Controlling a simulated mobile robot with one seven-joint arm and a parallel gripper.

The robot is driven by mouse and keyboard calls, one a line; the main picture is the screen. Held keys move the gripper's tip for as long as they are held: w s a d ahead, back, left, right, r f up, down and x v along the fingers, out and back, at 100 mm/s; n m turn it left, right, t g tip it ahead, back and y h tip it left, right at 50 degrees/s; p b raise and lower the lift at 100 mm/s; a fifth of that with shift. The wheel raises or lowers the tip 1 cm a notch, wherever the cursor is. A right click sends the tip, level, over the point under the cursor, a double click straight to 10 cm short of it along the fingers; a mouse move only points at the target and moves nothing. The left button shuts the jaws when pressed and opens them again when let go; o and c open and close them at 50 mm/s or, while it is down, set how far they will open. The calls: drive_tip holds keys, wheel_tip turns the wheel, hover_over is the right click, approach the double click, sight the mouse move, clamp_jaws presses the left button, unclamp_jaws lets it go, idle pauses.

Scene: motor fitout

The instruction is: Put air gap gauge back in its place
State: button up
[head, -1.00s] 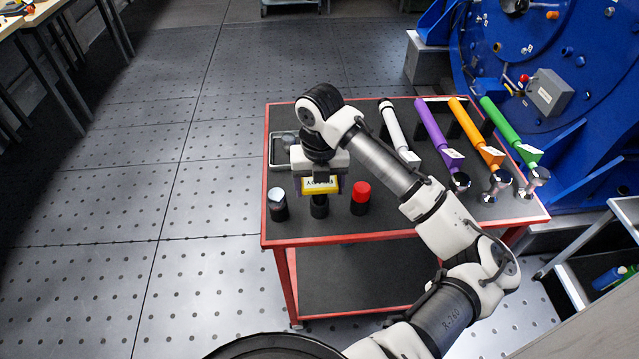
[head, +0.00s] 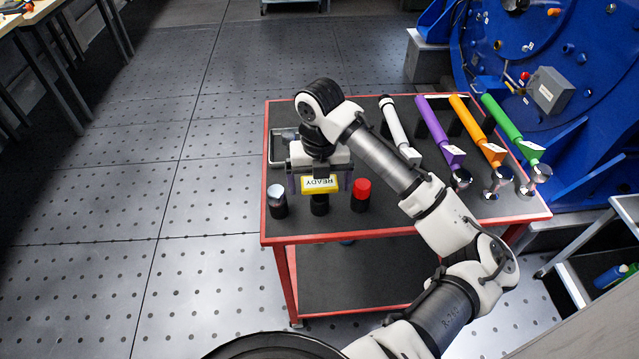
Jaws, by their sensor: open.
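My gripper (head: 320,186) is open, pointing down over the front left of a red-framed cart (head: 400,232). Its two fingers stand apart on either side of a yellow block (head: 320,185) marked READY. I cannot tell whether the block is part of my gripper or sits on the black cylinder (head: 319,205) below it. A silver-topped black cylinder (head: 278,203) stands to the left, and a red-capped one (head: 360,196) to the right. I cannot tell which thing is the air gap gauge.
White (head: 394,125), purple (head: 436,128), orange (head: 473,128) and green (head: 510,125) long tools lie at the cart's right. A grey tray (head: 283,147) is partly hidden behind my gripper. A blue machine (head: 490,60) stands behind.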

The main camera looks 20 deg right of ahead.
sight(319, 182)
wheel_tip(319, 182, up, 13)
drive_tip(key=shift+b, duration=0.4)
idle(0.4)
